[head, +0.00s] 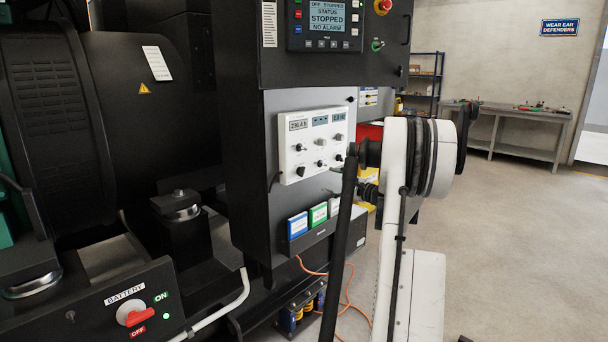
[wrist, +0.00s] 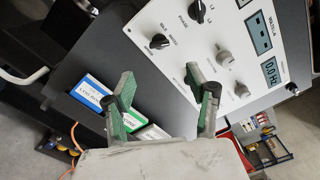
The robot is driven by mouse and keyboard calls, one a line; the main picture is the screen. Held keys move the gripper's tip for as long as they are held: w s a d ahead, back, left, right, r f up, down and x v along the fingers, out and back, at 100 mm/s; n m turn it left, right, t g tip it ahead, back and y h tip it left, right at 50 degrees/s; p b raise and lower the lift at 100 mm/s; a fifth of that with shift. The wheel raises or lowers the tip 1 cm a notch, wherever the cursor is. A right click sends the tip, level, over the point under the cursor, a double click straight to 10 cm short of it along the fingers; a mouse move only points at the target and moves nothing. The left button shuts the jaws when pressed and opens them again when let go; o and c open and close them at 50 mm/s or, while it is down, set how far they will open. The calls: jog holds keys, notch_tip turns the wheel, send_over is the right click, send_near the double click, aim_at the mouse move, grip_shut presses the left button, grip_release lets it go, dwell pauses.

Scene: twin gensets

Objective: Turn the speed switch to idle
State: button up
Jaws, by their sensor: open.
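The speed switch (wrist: 158,41) is a black knob with small lettering beside it that seems to include "SPEED". It sits on the white control panel (wrist: 215,30); in the head view it is the lower-left black knob (head: 300,171). I cannot tell its exact pointer position. My gripper (wrist: 167,90) is open and empty, with its green-padded fingers spread in front of the cabinet. The switch appears above and between the fingertips in the wrist view, apart from both. In the head view my arm hides much of the gripper, to the right of the panel.
Other knobs (wrist: 224,57) and displays (wrist: 272,72) crowd the same panel. Labelled blue, green and white items (head: 318,215) stand on a ledge below it. A black controller (head: 326,20) is above. An orange cable (head: 350,300) lies on the floor. Open floor is at the right.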

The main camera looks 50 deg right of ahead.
aim_at(304, 172)
jog(key=w, duration=0.4)
jog(key=w+d, duration=0.1)
jog(key=w, duration=0.4)
jog(key=w+b, duration=0.1)
jog(key=w, duration=0.3)
jog(key=shift+w+d, duration=0.2)
jog(key=shift+d, duration=0.1)
jog(key=shift+c, duration=0.6)
jog(key=c, duration=1)
jog(key=shift+n, duration=0.4)
jog(key=n, duration=0.5)
jog(key=shift+n, duration=0.3)
jog(key=n, duration=0.5)
jog(key=shift+n+b, duration=0.3)
jog(key=shift+b, duration=0.05)
